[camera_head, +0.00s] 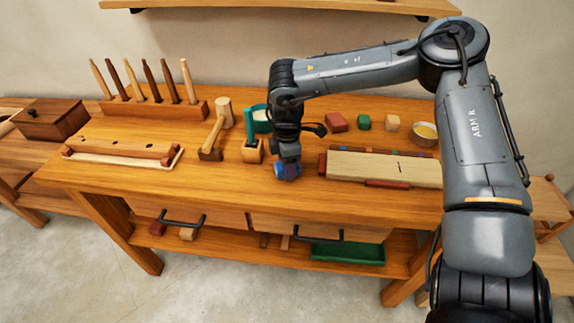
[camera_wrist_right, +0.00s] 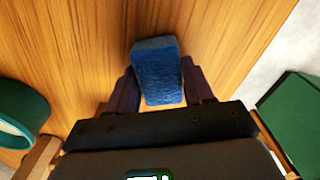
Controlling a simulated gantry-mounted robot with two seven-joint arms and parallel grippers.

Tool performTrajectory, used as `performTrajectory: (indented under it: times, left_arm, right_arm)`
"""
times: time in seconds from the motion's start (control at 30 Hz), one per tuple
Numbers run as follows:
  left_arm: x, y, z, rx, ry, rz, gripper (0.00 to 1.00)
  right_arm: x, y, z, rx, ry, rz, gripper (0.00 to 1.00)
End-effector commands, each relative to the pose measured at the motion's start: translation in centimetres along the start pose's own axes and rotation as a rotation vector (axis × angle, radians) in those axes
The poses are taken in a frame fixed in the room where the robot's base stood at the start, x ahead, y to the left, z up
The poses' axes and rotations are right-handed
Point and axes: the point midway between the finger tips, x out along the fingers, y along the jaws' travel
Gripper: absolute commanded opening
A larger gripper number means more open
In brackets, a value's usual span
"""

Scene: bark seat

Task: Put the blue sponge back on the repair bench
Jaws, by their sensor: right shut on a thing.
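The blue sponge (camera_wrist_right: 157,72) is between the two fingers of my right gripper (camera_wrist_right: 158,85) in the right wrist view. My right gripper (camera_head: 287,168) is shut on it, and its fingers touch both sides. In the head view the sponge (camera_head: 287,172) shows as a small blue patch at the gripper's tip, mostly hidden by it. The gripper points down over the front middle of the wooden repair bench (camera_head: 230,185). I cannot tell whether the sponge touches the bench top. My left gripper is not in view.
A green tray (camera_head: 347,253) sits on the lower shelf.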

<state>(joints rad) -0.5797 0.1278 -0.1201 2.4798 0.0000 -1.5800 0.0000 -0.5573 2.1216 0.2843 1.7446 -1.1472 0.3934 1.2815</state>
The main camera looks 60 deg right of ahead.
Motion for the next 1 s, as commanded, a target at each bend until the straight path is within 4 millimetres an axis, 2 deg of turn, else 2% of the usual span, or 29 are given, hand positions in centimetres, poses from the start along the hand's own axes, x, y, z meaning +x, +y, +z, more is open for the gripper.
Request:
performTrajectory:
  times: [0.27,0.3,0.43,0.77,0.87,1.0]
  left_arm:
    - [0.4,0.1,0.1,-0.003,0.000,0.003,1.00]
    - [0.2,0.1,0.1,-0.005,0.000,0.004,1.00]
    - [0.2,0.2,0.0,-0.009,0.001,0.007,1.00]
    - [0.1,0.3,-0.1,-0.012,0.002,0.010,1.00]
    - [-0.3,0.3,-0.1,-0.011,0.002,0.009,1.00]
    - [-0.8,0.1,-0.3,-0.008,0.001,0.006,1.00]
  right_arm:
    - [0.4,0.0,0.0,0.000,-0.001,0.000,0.27]
    - [0.3,0.0,0.0,0.000,-0.001,0.000,0.56]
    - [0.3,0.0,0.0,0.000,-0.001,0.000,0.76]
    - [0.1,0.0,0.0,0.000,-0.001,0.001,0.77]
    - [-0.5,0.0,0.0,0.000,0.000,0.001,0.77]
    - [-2.3,0.1,0.0,0.000,0.000,0.003,0.77]
